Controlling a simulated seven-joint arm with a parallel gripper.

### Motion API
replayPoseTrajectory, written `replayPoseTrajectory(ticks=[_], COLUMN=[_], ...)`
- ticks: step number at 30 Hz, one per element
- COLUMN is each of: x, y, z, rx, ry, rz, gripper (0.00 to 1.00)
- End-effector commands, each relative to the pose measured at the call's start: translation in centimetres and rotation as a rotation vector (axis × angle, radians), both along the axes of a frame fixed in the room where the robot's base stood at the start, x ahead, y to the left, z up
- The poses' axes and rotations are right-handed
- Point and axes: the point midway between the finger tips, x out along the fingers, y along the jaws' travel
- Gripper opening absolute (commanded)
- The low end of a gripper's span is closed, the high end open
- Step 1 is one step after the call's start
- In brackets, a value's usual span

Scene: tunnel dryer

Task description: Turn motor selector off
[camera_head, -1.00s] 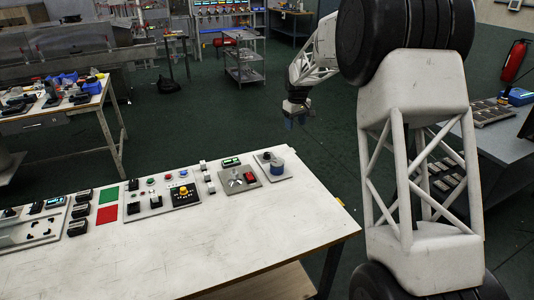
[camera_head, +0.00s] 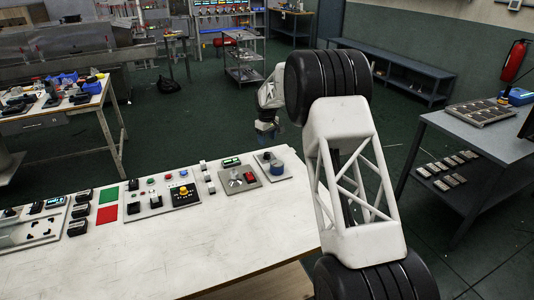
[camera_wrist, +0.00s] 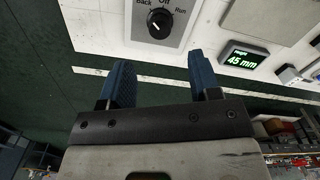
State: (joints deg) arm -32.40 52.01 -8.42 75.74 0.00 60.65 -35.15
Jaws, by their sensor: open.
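The motor selector is a black round knob (camera_wrist: 160,23) on a grey plate (camera_wrist: 180,34) at the top of the wrist view. Its labels read Back and Run, with Off partly cut at the top edge. A small white mark shows on the knob; I cannot tell surely which label it points to. In the head view the selector plate (camera_head: 285,172) lies at the table's right end. My gripper (camera_wrist: 163,80) is open and empty, its two blue fingers apart from the knob. In the head view my gripper (camera_head: 266,133) hangs by the table's far edge.
A display reading 45 mm (camera_wrist: 245,60) sits right of the selector in the wrist view. The white table (camera_head: 200,245) carries more panels, including one with a yellow-black button (camera_head: 184,192). The table's near part is clear. A grey side table (camera_head: 480,130) stands at right.

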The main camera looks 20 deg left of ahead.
Motion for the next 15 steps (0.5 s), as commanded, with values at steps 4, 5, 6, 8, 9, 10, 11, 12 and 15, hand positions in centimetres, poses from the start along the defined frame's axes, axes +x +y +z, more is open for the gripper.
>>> replayPoseTrajectory(ticks=[4,5,6,8,9,10,11,12,15], x=[0.0,0.0,0.0,0.0,0.0,0.0,0.0,0.0,0.0], y=[0.0,0.0,0.0,0.0,0.0,0.0,0.0,-0.1,-0.1], z=[0.0,0.0,0.0,-0.1,-0.2,-0.4,-0.5,-0.7,-1.5], rx=[0.000,0.000,0.000,0.000,-0.001,-0.001,-0.001,-0.001,-0.001], ry=[0.000,0.000,0.000,0.000,0.000,0.001,0.001,0.001,0.002], rz=[0.000,0.000,0.000,0.000,0.000,-0.001,-0.001,-0.001,-0.001], gripper=[0.57,0.57,0.57,0.57,0.57,0.57,0.57,0.57,0.57])
